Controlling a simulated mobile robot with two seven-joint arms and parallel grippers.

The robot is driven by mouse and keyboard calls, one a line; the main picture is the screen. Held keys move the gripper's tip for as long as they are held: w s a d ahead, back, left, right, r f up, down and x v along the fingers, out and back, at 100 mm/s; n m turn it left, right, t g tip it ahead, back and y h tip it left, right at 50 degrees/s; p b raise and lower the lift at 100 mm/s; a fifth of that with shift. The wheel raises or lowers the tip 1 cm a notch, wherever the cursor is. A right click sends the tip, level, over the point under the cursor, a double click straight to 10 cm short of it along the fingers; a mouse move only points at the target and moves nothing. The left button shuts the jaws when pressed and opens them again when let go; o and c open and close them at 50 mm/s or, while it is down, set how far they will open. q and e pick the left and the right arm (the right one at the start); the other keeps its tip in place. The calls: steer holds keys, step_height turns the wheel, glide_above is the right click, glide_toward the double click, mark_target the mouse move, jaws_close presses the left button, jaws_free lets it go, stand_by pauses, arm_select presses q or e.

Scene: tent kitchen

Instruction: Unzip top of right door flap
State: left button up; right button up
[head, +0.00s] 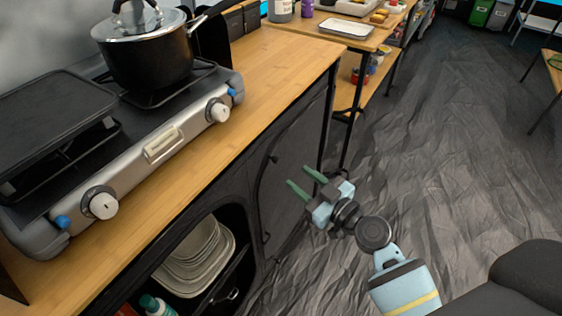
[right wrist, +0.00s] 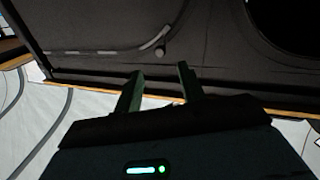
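The right door flap (head: 287,150) is a dark fabric panel on the front of the cabinet, under the wooden counter. It looks closed, with a curved seam around it. A small dark pull (head: 273,159) shows near its upper left edge, and another (head: 266,236) lower down. In the right wrist view the dark flap (right wrist: 90,25) has a curved grey strip and a small round pull (right wrist: 160,51). My right gripper (head: 298,175) is open and empty in front of the flap. Its two green fingers (right wrist: 161,70) point toward the pull, apparently without touching it. My left gripper is not in view.
Left of the flap, an open compartment holds stacked plates (head: 197,258). A stove (head: 160,150) with a pot (head: 150,62) stands on the counter (head: 262,78). A table with a tray (head: 345,28) stands behind. The grey floor (head: 445,140) to the right is clear.

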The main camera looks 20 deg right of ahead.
mark_target(278, 162)
steer(key=x, duration=0.7)
steer(key=shift+w+a+p, duration=0.1)
steer(key=shift+w+p, duration=0.05)
steer(key=shift+p, duration=0.25)
steer(key=shift+c, duration=0.4)
jaws_close()
